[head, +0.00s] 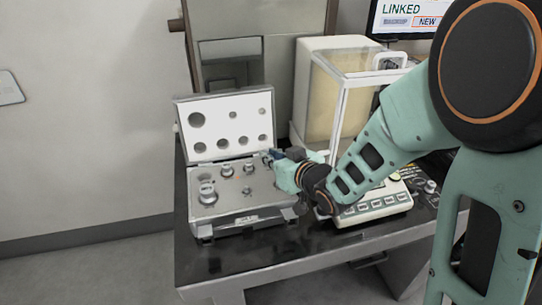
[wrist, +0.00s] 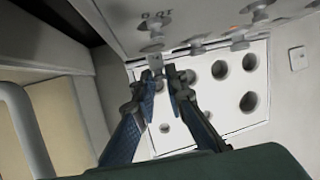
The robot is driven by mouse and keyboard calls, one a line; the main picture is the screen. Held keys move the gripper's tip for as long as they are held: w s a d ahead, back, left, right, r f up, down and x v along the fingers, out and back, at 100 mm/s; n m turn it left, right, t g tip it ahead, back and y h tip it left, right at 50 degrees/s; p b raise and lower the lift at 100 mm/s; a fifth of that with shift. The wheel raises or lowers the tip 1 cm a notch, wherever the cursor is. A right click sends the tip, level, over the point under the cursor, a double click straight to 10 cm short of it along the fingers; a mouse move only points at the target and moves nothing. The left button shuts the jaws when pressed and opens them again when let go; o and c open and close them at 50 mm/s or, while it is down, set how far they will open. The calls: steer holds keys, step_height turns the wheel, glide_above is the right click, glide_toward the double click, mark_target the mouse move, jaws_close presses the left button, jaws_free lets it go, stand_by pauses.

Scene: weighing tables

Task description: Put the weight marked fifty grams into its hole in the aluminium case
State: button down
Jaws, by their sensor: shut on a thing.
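The aluminium case (head: 222,208) stands open on the table, with several metal weights in its grey panel. Its white foam-lined lid (head: 229,126) is raised at the back; the lid also shows in the wrist view (wrist: 203,98). My gripper (head: 270,156) is over the back right of the case, in front of the lid. In the wrist view my gripper (wrist: 162,72) is shut on a small grey metal weight (wrist: 156,62), largely hidden between the fingertips. Its mark cannot be read. The panel edge (wrist: 120,25) is close to the fingertips; I cannot tell if the weight touches it.
A balance with a glass draft shield (head: 352,110) stands right of the case, its keypad (head: 375,204) partly behind my arm. More small items (head: 430,187) lie at the table's right. The dark table top (head: 235,262) is clear in front of the case.

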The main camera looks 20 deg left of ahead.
steer(key=shift+f, duration=0.15)
steer(key=shift+f+b, duration=0.85)
steer(key=shift+b, duration=0.1)
steer(key=c, duration=1.9)
jaws_free()
